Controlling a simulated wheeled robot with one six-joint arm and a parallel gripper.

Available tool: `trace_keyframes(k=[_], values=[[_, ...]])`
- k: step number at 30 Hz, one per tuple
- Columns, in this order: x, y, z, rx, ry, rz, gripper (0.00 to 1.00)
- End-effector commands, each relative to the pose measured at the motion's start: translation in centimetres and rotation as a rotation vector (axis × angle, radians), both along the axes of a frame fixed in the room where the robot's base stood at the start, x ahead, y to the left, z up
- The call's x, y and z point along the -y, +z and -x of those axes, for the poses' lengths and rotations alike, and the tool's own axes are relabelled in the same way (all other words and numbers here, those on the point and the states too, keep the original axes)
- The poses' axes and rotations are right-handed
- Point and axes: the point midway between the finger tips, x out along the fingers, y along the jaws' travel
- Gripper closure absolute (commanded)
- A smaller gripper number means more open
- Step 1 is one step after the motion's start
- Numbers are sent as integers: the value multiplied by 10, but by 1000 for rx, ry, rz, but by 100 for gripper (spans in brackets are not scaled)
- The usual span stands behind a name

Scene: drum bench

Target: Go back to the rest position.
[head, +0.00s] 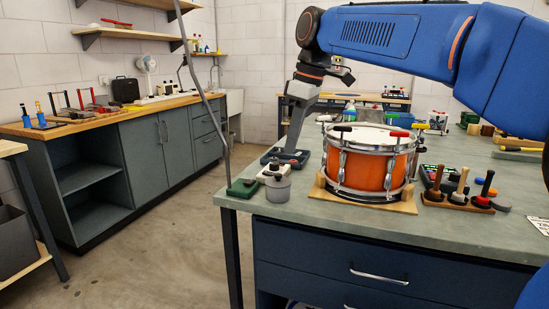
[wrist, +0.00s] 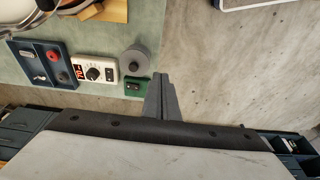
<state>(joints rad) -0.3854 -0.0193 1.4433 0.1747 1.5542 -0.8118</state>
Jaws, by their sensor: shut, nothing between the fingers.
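My gripper (head: 291,148) hangs down from the blue arm at the far left end of the bench in the head view. Its fingers are together and hold nothing. In the wrist view the shut fingers (wrist: 160,88) show as a grey wedge beside a small green block (wrist: 136,87), over the edge of the bench. The orange drum (head: 362,172) sits in a wooden cradle (head: 392,205) to the right of the gripper. I cannot tell from the head view how high the fingertips are above the bench.
A blue tray (wrist: 62,72), a white meter (wrist: 96,75) and a grey cylinder (wrist: 146,64) lie near the gripper. A mallet rack (head: 456,203) stands right of the drum. Open floor (head: 165,235) lies left of the bench (head: 330,222). A counter (head: 95,122) runs along the wall.

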Motion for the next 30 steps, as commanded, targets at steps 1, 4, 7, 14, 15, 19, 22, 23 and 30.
trace_keyframes(k=[1,4,7,14,15,19,22,23,30], values=[[4,-1,2,1,-13,-1,100],[12,-4,6,4,-39,-1,100],[20,-7,12,6,-69,-1,100],[46,-19,29,16,-167,-3,100],[51,-23,32,18,-187,-3,100],[73,-35,49,26,-273,-7,100],[96,-50,68,35,-363,-10,100],[104,-56,74,40,-393,-12,100],[159,-110,132,69,-645,-29,100]])
